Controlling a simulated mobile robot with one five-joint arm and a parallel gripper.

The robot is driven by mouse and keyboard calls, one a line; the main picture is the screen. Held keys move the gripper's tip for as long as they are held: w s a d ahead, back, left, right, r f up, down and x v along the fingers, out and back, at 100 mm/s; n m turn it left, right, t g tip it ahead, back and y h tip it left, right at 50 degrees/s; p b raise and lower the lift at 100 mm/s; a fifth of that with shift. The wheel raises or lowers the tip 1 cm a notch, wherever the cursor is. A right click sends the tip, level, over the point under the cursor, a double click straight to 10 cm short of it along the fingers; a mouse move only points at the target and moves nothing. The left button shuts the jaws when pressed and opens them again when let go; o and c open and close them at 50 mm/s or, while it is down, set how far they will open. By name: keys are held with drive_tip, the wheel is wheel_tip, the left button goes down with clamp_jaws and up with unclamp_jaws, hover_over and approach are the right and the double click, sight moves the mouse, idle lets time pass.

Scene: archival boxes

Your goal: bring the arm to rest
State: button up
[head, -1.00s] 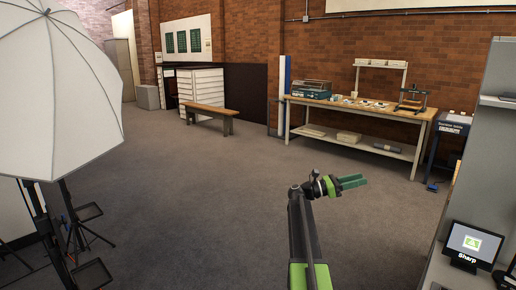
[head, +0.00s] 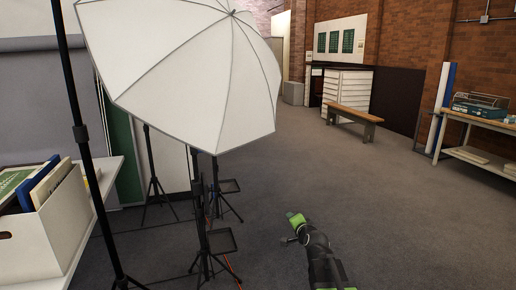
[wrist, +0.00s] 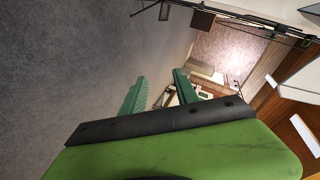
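My arm reaches up from the bottom of the head view, right of centre. My gripper (head: 294,218) is at its far end, over open carpet and small in that view. In the wrist view, the two green fingers of my gripper (wrist: 158,90) stand apart with nothing held between them. The green gripper body fills the bottom of the wrist view.
A white umbrella (head: 190,75) on black stands is left of my arm, with low stand trays (head: 222,240) near the gripper. A white box (head: 45,235) of folders stands at far left. A bench (head: 354,118) and workbench (head: 485,158) are farther off. Carpet to the right is clear.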

drive_tip(key=s+f+n+g, duration=0.55)
drive_tip(key=s+f, duration=0.35)
drive_tip(key=s, duration=0.2)
drive_tip(key=s+d+f+n+g+h, duration=0.1)
drive_tip(key=s+f+n+g, duration=0.15)
drive_tip(key=s, duration=0.35)
drive_tip(key=s+d+f+n+g+p, duration=0.1)
drive_tip(key=s+g, duration=0.2)
drive_tip(key=s, duration=0.2)
drive_tip(key=s+d+f+n+g+h, duration=0.1)
drive_tip(key=s+f+n+g, duration=0.15)
drive_tip(key=s, duration=0.35)
wheel_tip(320, 180, up, 20)
drive_tip(key=p, duration=1.8)
drive_tip(key=shift+w+f+m+p, duration=0.2)
drive_tip(key=shift+f+m+p, duration=0.05)
drive_tip(key=shift+m+p, duration=0.1)
